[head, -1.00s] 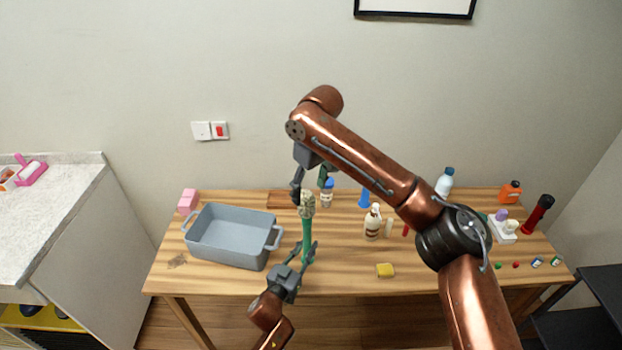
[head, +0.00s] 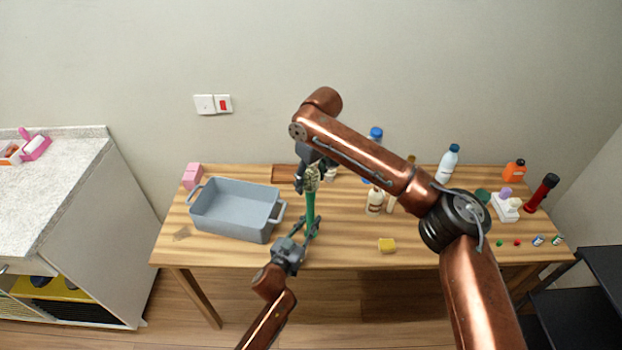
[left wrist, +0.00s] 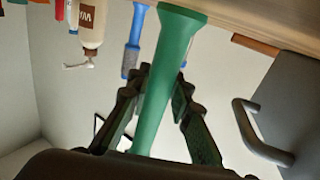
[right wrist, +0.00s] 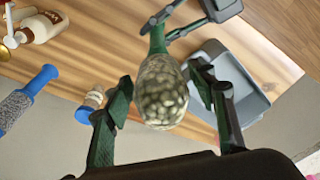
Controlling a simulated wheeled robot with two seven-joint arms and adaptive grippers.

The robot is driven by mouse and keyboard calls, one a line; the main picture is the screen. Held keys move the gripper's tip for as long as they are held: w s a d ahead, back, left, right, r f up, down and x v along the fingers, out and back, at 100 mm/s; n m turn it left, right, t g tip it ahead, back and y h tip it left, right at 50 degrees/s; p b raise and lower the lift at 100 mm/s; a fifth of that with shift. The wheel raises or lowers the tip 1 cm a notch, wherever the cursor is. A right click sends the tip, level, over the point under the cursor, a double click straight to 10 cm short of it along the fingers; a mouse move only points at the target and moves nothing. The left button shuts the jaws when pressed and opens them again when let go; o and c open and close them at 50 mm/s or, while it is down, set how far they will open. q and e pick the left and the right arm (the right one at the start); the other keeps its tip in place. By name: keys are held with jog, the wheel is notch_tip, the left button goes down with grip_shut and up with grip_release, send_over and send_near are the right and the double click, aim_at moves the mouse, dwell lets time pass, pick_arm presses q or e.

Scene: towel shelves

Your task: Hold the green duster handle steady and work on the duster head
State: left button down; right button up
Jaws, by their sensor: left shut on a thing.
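The green duster handle (head: 310,210) stands roughly upright above the table. My left gripper (head: 309,229) is shut on it, and the left wrist view shows its fingers on both sides of the handle (left wrist: 170,60). The duster head (head: 312,180), a patterned pale-green bulb, is at the top. My right gripper (head: 308,170) is at the head. In the right wrist view its open fingers flank the duster head (right wrist: 162,97), with visible gaps on both sides. The handle's far end is partly hidden there.
A grey-blue basin (head: 235,211) stands left of the duster on the wooden table (head: 345,245). A cream pump bottle (head: 375,201) and other bottles stand behind my right arm. Pink blocks (head: 192,176) sit at the back left.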

jog(key=c, duration=1)
jog(key=shift+r, duration=0.1)
jog(key=shift+r, duration=3.45)
jog(key=shift+r, duration=0.1)
jog(key=shift+r, duration=1.9)
pick_arm(q)
jog(key=c, duration=1.7)
grip_release()
jog(key=shift+o, duration=0.2)
jog(key=shift+a, duration=0.1)
